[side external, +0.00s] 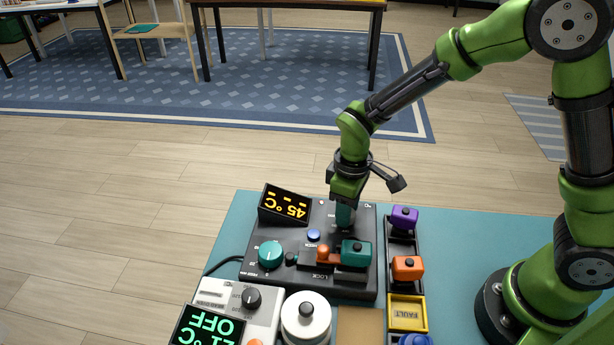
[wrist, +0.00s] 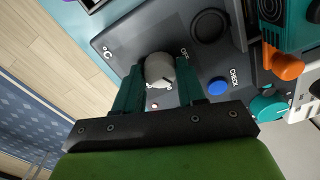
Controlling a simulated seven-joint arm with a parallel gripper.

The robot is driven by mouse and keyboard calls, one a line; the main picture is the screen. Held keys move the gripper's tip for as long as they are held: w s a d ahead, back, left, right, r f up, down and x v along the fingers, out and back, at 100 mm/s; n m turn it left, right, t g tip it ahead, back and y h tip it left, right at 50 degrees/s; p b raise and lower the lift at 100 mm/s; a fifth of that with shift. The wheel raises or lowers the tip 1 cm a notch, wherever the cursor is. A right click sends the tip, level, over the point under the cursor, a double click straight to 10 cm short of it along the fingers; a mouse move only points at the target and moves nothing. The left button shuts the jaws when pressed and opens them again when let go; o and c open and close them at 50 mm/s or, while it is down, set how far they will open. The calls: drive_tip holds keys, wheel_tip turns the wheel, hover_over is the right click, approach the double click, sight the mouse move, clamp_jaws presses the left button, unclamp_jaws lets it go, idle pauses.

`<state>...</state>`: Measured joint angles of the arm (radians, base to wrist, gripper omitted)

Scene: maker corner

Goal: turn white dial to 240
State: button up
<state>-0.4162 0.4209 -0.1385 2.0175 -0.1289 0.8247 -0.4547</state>
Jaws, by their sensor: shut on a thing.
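The white dial (wrist: 159,68) shows in the wrist view as a pale grey-white knob on the dark control panel (wrist: 125,40). My gripper (wrist: 158,82) has one teal finger on each side of the dial and is shut on it. Small white markings show beside the dial, but I cannot read its setting. In the side view my gripper (side external: 345,222) points down at the panel's far right part and hides the dial. The display (side external: 285,204) on the panel shows 45 °C and a row of dashes, upside down in this view.
Near the dial are a blue CHECK button (wrist: 217,86), a teal knob (side external: 270,254) and a teal block (side external: 356,253) with an orange-tipped part. A white device (side external: 238,302) stands in front.

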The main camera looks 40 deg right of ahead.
drive_tip(key=m, duration=0.4)
drive_tip(key=shift+r+m, duration=0.1)
drive_tip(key=shift+m, duration=0.2)
drive_tip(key=m, duration=0.4)
drive_tip(key=shift+m, duration=0.3)
drive_tip(key=m, duration=0.4)
drive_tip(key=shift+m, duration=2)
drive_tip(key=o, duration=1.1)
drive_tip(key=shift+c, duration=0.2)
wheel_tip(320, 180, up, 17)
